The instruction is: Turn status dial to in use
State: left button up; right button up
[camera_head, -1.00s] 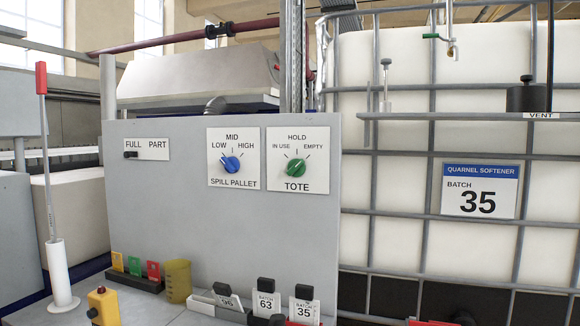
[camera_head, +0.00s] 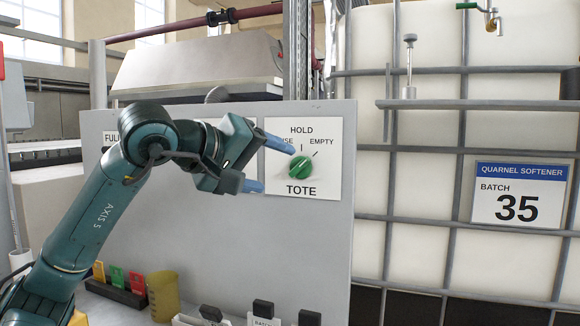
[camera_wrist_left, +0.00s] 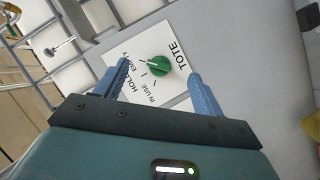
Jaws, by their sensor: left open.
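The green status dial (camera_head: 302,167) sits on the white TOTE plate (camera_head: 320,184), marked IN USE, HOLD and EMPTY. Its white mark appears to point toward EMPTY. My left gripper (camera_head: 272,167) is open just left of the dial in the head view, and its upper finger covers part of the IN USE label. In the left wrist view the dial (camera_wrist_left: 160,66) shows between the two spread blue fingers of the left gripper (camera_wrist_left: 159,71), apart from both. My right gripper is not in view.
The grey panel (camera_head: 300,235) carries the plates; my left arm hides the SPILL PALLET plate. A caged white tote (camera_head: 430,200) stands at the right. Below are a yellow cup (camera_head: 163,296), coloured tags (camera_head: 117,277) and batch cards (camera_head: 263,321).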

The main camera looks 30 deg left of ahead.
aim_at(296, 167)
pick_arm(q)
jog(key=shift+t+y, duration=0.3)
jog(key=shift+y, duration=0.4)
jog(key=w+p, duration=0.1)
jog(key=w, duration=0.2)
jog(key=w+a+p, duration=0.1)
jog(key=w, duration=0.3)
jog(key=w+f+p, duration=0.1)
jog(key=w, duration=0.2)
jog(key=shift+w+a, duration=0.15)
jog(key=shift+a, duration=0.25)
jog(key=shift+x, duration=0.8)
jog(key=shift+f, duration=0.1)
jog(key=shift+c, duration=0.2)
jog(key=shift+a, duration=0.1)
jog(key=c, duration=0.9)
